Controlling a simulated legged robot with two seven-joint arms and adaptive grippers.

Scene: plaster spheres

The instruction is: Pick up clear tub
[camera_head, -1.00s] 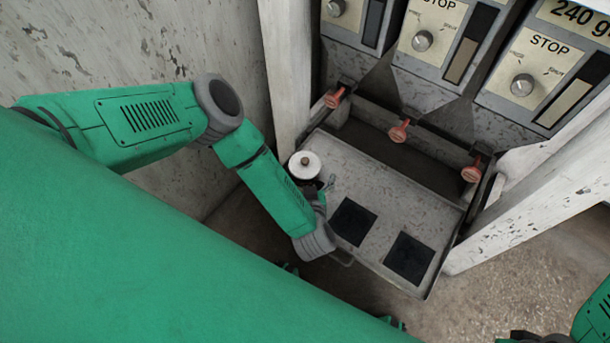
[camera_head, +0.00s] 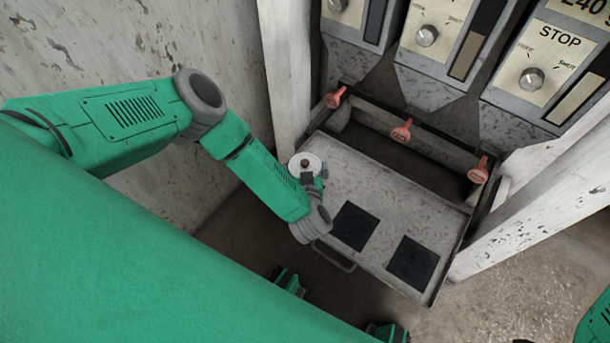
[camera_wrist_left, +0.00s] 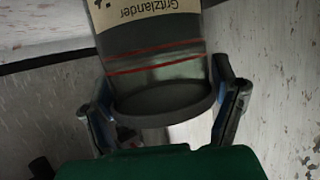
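The clear tub (camera_head: 302,159) stands at the left side of the grey metal tray (camera_head: 385,195), its round pale top showing in the head view. In the left wrist view the tub (camera_wrist_left: 165,70) fills the middle, with a cream label reading "Gritzlander" upside down, red lines and a dark grey round end. My left gripper (camera_wrist_left: 162,90) has one finger on each side of the tub, close to its wall. Whether the fingers press on it I cannot tell. In the head view, dark gripper parts overlap the near edge of the tub's top. My right gripper does not show.
Two black square pads (camera_head: 353,226) lie on the tray, with a wire handle (camera_head: 335,258) at its near edge. Several orange levers (camera_head: 402,130) line its back, below dispensers with knobs (camera_head: 531,79). A pale post (camera_head: 288,70) stands close left of the tub.

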